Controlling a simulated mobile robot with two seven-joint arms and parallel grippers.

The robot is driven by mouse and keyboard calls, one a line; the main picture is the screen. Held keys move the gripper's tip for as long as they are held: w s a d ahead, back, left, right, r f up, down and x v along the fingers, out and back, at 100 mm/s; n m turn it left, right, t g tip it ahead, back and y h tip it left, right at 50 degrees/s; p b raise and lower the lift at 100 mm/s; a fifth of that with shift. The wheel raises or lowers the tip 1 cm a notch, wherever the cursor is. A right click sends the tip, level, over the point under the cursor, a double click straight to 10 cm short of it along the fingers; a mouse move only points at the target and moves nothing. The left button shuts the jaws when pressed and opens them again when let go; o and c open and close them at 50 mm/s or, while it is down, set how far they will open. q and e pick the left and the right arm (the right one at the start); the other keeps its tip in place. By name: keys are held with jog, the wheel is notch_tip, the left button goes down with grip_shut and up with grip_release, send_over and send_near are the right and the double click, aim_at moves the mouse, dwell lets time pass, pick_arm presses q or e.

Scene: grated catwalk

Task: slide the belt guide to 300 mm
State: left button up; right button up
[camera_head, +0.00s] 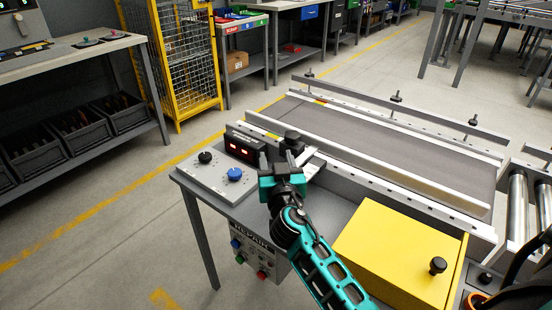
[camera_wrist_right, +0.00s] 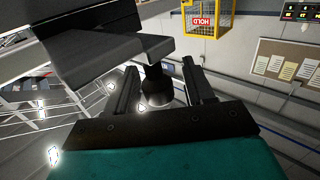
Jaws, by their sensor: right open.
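The belt guide (camera_head: 360,160) is a long pale rail along the near side of the grey conveyor belt (camera_head: 400,150). A black knob (camera_head: 292,136) stands at its near-left part, by a pale bracket. My right gripper (camera_head: 287,160) is at this knob, its fingers open. In the right wrist view a black round knob (camera_wrist_right: 157,88) shows between the two open fingers, under a dark overhanging block (camera_wrist_right: 95,50); I cannot tell whether they touch it. A dark display (camera_head: 245,147) with red digits, too small to read, stands left of the gripper. My left gripper is not in view.
A control plate with a black knob (camera_head: 205,157) and a blue knob (camera_head: 235,174) lies left of the gripper. A yellow box (camera_head: 390,250) with a black knob (camera_head: 438,265) stands at the near right. A second rail (camera_head: 420,120) runs along the belt's far side.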

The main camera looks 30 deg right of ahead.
jog(key=shift+c, duration=0.2)
grip_shut()
dwell(0.4)
